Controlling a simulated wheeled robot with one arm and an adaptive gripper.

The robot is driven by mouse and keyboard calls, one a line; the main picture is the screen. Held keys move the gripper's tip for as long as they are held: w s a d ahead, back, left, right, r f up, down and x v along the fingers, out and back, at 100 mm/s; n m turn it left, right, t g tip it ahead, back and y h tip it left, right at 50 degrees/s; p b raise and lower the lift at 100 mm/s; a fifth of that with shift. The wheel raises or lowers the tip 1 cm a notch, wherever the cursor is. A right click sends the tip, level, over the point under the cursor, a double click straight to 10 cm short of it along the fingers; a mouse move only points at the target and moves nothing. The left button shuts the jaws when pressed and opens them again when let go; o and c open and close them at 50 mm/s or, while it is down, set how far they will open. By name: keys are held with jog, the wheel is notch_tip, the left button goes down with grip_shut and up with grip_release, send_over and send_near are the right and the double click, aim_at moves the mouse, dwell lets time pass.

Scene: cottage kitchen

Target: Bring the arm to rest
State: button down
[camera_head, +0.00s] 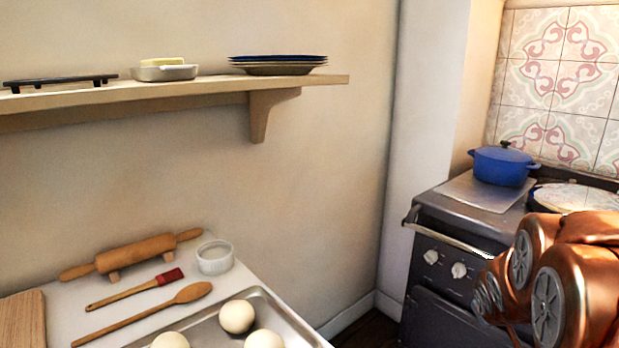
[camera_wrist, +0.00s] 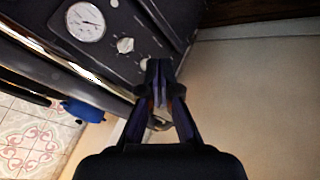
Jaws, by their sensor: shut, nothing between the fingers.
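My arm (camera_head: 560,275), copper-coloured with round grey joint covers, is folded at the lower right of the head view, in front of the stove. My gripper does not clearly show there. In the wrist view my gripper (camera_wrist: 160,78) is shut and empty, its dark fingertips together. The stove front (camera_wrist: 115,30) with its gauge and knobs lies behind and to the left of the fingers. I cannot tell how far the fingertips are from it.
The stove (camera_head: 450,265) carries a blue pot (camera_head: 502,165); its rail (camera_head: 450,238) sticks out in front. At the lower left a white counter (camera_head: 65,300) holds a rolling pin (camera_head: 133,254), brush, spoon, ramekin and dough tray. A wall shelf (camera_head: 200,90) holds plates and a butter dish.

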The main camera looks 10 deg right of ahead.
jog(key=s+a+r+g+y+p, duration=0.1)
jog(key=s+a+r+g+p, duration=0.1)
jog(key=s+a+r+p, duration=0.3)
jog(key=s+a+r+g+y+p, duration=0.2)
jog(key=s+a+r+p, duration=0.3)
jog(key=s+a, duration=0.6)
jog(key=s+a+r+m+g+y+p, duration=0.1)
jog(key=s+a+r+g+p, duration=0.3)
jog(key=s+a, duration=0.5)
jog(key=s+r+y+p, duration=0.1)
jog(key=s, duration=0.2)
jog(key=shift+r, duration=0.25)
